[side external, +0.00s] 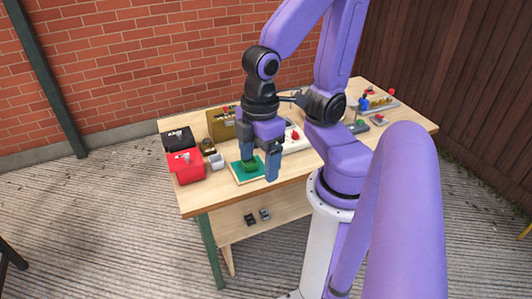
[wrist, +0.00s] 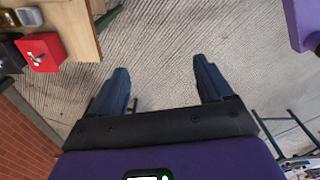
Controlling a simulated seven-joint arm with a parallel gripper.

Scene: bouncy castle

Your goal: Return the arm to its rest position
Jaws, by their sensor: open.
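My gripper (side external: 259,162) is open and empty. In the side external view its two blue-grey fingers hang down and overlap the table's front part, in front of a green object on a teal board (side external: 240,177); how far they stand from it is hard to tell. In the wrist view my gripper (wrist: 160,66) has its fingers wide apart with only grey paved floor between them. The arm is bent, with the forearm coming down from the top of the picture.
The wooden table (side external: 192,202) holds a red box (side external: 185,167), a black box (side external: 178,139), a brass-coloured box (side external: 221,124) and several small parts. The red box (wrist: 45,52) is also at the wrist view's upper left. Two small dark items lie on the lower shelf (side external: 238,226). Brick wall and wooden fence stand behind.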

